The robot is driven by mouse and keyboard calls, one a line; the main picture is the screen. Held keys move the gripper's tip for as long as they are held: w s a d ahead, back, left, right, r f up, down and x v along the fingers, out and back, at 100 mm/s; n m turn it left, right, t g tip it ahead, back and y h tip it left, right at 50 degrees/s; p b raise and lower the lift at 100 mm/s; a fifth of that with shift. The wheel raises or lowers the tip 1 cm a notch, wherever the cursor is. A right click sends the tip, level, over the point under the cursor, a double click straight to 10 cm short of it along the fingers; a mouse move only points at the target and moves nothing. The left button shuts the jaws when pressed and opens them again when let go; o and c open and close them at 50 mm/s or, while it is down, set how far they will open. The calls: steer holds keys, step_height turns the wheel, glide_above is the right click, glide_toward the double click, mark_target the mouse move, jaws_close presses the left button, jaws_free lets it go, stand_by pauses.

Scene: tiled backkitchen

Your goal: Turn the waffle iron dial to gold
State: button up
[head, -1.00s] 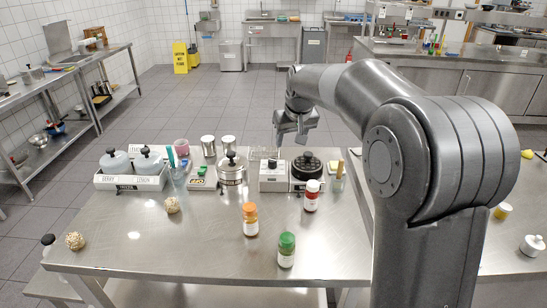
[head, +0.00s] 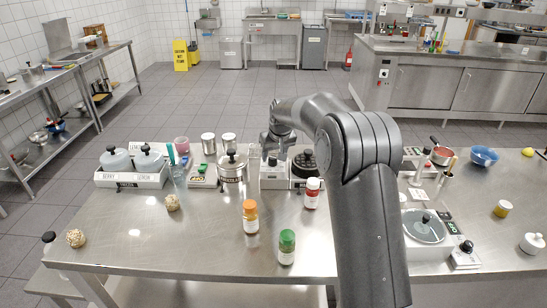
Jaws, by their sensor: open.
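A round black appliance (head: 305,163), which looks like the waffle iron, stands near the back of the steel table. A pale control box (head: 272,181) with a dark knob on top sits at its left. Any gold mark on it is too small to read. My gripper (head: 271,155) is open, pointing down at this box, with its fingers close around or just above the knob. I cannot tell whether they touch it. My arm hides part of the black appliance's right side.
A chocolate pot (head: 232,169) stands close left of the control box.

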steer(key=shift+x, duration=1.1)
steer(key=c, duration=1)
